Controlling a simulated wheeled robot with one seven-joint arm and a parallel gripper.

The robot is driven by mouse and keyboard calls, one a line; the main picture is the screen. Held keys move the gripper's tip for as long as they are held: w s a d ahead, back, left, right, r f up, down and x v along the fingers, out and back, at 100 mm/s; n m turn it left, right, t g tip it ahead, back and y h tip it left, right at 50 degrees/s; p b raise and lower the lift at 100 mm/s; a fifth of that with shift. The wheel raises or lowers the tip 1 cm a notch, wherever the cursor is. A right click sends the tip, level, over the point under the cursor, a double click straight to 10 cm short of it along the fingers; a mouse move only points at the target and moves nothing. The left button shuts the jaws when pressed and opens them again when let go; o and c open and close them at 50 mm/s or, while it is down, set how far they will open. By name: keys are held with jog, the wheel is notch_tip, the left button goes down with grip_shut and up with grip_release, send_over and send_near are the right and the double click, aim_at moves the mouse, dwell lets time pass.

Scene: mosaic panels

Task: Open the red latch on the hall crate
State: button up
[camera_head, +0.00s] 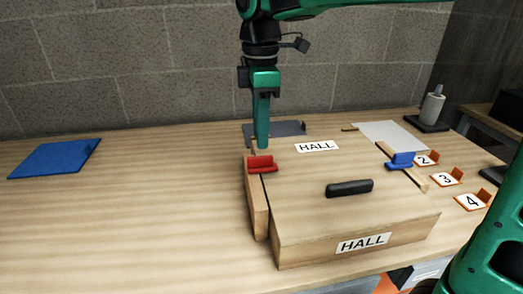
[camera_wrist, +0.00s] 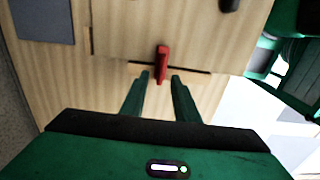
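The hall crate (camera_head: 300,225) is a wooden box with HALL labels on its lid and front. The red latch (camera_head: 261,164) sits on its left edge, at a wooden strip (camera_head: 256,205). My gripper (camera_head: 262,146) points down just behind and above the red latch. In the wrist view my gripper (camera_wrist: 160,76) is open, one finger on each side of the near end of the red latch (camera_wrist: 162,58). Gaps show on both sides, and I cannot tell the height between fingertips and latch. The blue latch (camera_head: 401,160) is on the crate's right edge.
A black handle (camera_head: 349,188) stands up from the lid. A blue mat (camera_head: 54,159) lies at the far left, and a grey plate (camera_head: 285,129) lies behind the crate. Numbered markers (camera_head: 446,179) stand at the right.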

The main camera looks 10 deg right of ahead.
aim_at(263, 163)
notch_tip(263, 163, down, 6)
jog(key=shift+a+r, duration=0.1)
dwell(0.4)
